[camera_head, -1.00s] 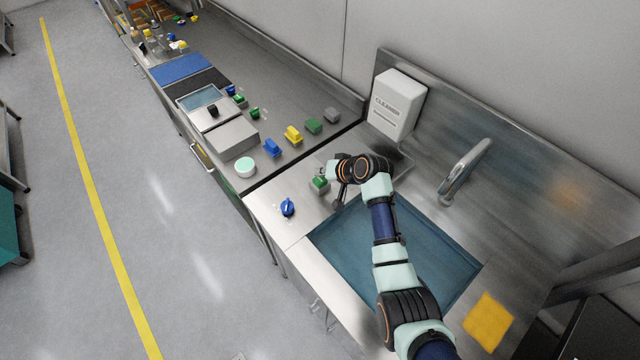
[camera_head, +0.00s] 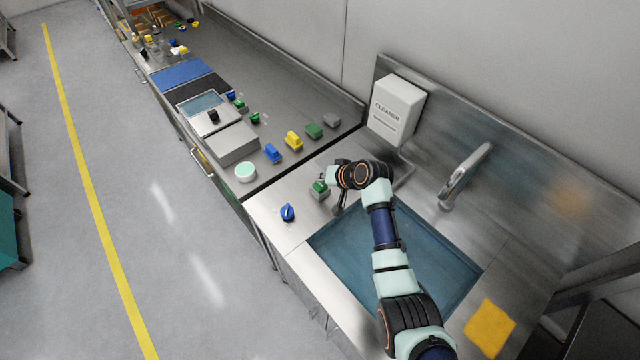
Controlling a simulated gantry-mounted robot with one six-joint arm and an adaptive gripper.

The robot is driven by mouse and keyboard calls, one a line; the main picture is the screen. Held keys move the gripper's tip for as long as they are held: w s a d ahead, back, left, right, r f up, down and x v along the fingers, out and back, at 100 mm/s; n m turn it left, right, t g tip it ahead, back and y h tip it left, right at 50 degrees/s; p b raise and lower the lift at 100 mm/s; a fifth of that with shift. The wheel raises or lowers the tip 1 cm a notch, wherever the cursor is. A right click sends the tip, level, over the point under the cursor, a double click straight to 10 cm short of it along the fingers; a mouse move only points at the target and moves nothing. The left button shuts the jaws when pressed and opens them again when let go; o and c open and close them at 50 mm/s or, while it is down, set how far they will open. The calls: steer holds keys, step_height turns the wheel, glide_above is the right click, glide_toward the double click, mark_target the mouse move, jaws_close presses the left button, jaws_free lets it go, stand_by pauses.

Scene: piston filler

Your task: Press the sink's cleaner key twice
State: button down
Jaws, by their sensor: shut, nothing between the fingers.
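The white dispenser marked CLEANER (camera_head: 397,108) hangs on the steel back panel behind the sink (camera_head: 425,262). A green key on a small grey base (camera_head: 319,190) stands on the counter left of the basin. I take it to be the cleaner key, but no label on it is readable. My gripper (camera_head: 339,211) is dark, shut and empty, and points down just right of the green key. It looks apart from the key's top. My wrist is above and right of the key, and hides part of the counter behind.
A blue knob (camera_head: 287,212) sits on the counter to the left. The curved tap (camera_head: 465,175) rises behind the basin, and a yellow cloth (camera_head: 489,328) lies at its right. Blue, yellow and green blocks stand on the adjoining counter.

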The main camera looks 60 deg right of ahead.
mark_target(322, 185)
stand_by(0.4)
steer(key=shift+f, duration=0.45)
steer(key=shift+f+b, duration=0.7)
steer(key=shift+f, duration=0.15)
stand_by(0.6)
steer(key=shift+r, duration=0.1)
steer(key=shift+r+p, duration=1.2)
step_height(322, 185, up, 5)
steer(key=p, duration=0.4)
steer(key=shift+r+p, duration=0.1)
steer(key=shift+p, duration=0.3)
